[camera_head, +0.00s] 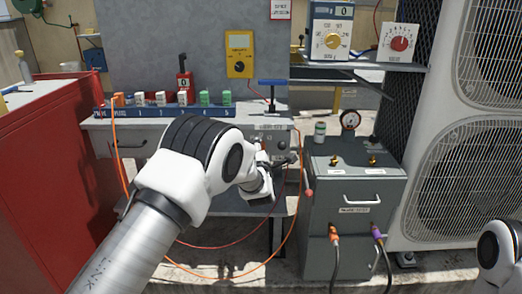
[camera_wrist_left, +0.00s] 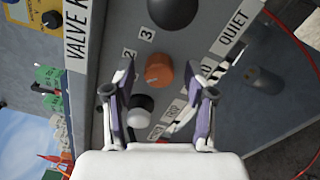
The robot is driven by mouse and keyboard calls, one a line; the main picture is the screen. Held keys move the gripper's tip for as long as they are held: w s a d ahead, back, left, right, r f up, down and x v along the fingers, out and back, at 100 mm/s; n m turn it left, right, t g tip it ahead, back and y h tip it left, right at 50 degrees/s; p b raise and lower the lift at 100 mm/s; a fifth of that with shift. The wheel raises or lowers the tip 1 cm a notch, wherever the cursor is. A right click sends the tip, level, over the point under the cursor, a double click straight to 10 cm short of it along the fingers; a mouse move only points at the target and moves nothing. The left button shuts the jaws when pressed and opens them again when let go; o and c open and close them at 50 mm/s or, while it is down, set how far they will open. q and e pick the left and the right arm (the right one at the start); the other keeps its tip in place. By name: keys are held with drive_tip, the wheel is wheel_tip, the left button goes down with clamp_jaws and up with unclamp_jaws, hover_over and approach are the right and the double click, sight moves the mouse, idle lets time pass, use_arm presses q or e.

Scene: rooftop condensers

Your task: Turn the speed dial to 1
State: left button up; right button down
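In the left wrist view, an orange round knob (camera_wrist_left: 158,69) sits on a grey panel with the printed numbers 2 and 3 beside it. A black-and-white knob (camera_wrist_left: 140,106) lies just below it in the picture. I cannot tell for sure which knob is the speed dial, and no pointer mark is readable. My left gripper (camera_wrist_left: 156,86) is open, with one finger on each side of the orange knob in the picture and no visible contact. In the head view my left gripper (camera_head: 274,158) is in front of the grey bench panel and partly hides it. My right gripper is out of view.
A grey cabinet (camera_head: 353,225) with a gauge stands to the right. An orange cable (camera_head: 291,218) hangs below my left arm.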

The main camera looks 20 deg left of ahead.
use_arm(q)
drive_tip(key=v, duration=1.2)
